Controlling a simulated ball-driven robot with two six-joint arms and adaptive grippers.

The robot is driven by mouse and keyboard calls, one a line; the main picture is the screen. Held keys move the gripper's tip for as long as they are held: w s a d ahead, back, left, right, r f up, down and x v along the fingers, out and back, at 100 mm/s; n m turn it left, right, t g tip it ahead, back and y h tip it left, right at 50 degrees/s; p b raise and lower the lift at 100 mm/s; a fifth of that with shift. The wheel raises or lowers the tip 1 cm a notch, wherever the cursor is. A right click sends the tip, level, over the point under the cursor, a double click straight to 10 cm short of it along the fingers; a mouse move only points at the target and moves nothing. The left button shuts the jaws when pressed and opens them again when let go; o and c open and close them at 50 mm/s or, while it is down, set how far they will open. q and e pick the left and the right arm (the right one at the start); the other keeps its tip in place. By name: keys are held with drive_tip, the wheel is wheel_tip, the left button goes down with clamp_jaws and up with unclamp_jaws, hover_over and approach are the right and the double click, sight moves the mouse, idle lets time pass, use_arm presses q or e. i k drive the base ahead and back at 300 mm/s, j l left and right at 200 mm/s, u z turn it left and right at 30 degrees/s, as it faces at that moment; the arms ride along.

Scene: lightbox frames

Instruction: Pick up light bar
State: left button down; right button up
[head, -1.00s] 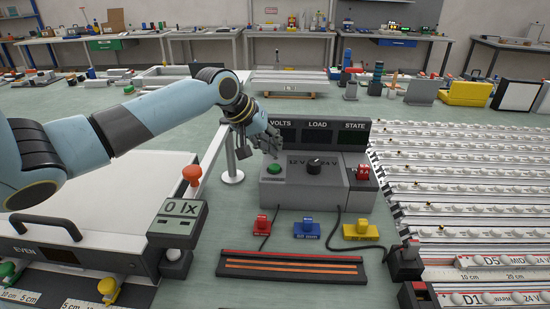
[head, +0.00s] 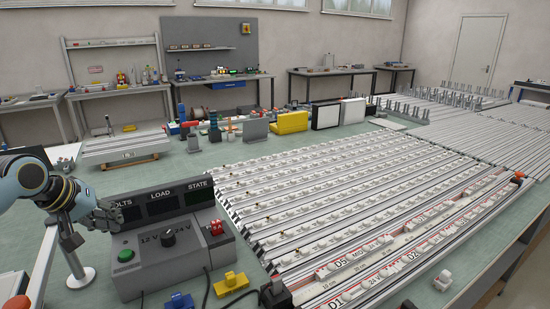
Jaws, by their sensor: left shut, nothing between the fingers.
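Several light bars (head: 330,190) lie side by side in a large array across the middle of the bench in the head view. They are long pale strips with white domed lamps. Nearer ones carry red-edged labels such as D5 and D2. My left gripper (head: 103,216) is at the left, by the left end of the grey power box, apart from the bars. It is shut and empty. My right gripper is not in view.
The grey power box (head: 160,262) has a green button (head: 125,256), a black knob and a VOLTS, LOAD, STATE panel. Yellow (head: 231,283) and blue (head: 180,301) connectors lie in front. A yellow case (head: 289,122) stands behind the bars. A small white clip (head: 443,280) lies at the right front.

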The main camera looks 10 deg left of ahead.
sight(327, 272)
drive_tip(key=k+l, duration=0.55)
drive_tip(key=l, duration=0.2)
drive_tip(key=k+l, duration=0.6)
drive_tip(key=l, duration=0.1)
